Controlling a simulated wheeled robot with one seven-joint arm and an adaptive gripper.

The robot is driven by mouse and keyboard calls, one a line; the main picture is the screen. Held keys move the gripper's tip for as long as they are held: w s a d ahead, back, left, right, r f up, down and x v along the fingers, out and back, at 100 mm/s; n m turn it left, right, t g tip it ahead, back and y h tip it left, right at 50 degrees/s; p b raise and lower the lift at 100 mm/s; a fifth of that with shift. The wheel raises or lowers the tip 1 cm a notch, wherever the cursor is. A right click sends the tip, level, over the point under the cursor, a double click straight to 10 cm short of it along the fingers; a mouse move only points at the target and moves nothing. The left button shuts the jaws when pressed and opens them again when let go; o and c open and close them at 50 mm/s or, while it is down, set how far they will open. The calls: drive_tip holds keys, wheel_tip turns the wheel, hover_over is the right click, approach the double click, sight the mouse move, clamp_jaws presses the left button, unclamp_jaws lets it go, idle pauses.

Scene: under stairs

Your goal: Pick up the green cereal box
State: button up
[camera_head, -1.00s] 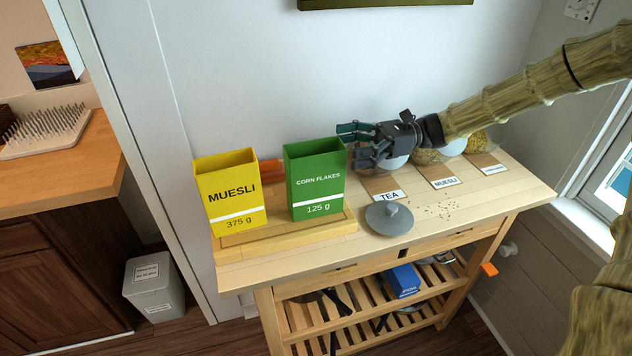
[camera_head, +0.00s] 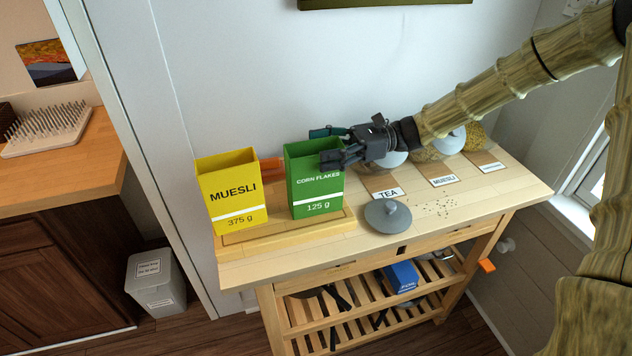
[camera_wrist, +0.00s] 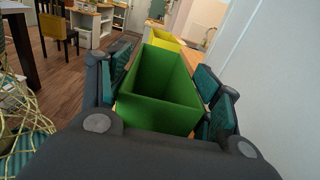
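The green corn flakes box (camera_head: 316,188) stands upright on a low wooden board on the trolley top. Its open top shows in the wrist view (camera_wrist: 158,88), between the two fingers. My gripper (camera_head: 326,146) is open and reaches in from the right at the height of the box's upper part, one finger in front of the box and one behind its rim. In the wrist view the teal finger pads lie on either side of the box; on the right the pad looks close to the wall. I cannot tell whether either pad touches it.
A yellow muesli box (camera_head: 232,190) stands just left of the green one on the same board (camera_head: 290,236). A grey lid (camera_head: 388,216) lies to the right. Jars stand behind labels under my wrist. The white wall (camera_head: 240,70) is close behind.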

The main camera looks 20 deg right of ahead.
drive_tip(key=c, duration=0.8)
drive_tip(key=shift+r, duration=0.2)
drive_tip(key=shift+r+b, duration=1.05)
drive_tip(key=shift+r, duration=3.7)
drive_tip(key=o, duration=0.6)
drive_tip(key=shift+c, duration=0.2)
clamp_jaws()
drive_tip(key=shift+d, duration=0.1)
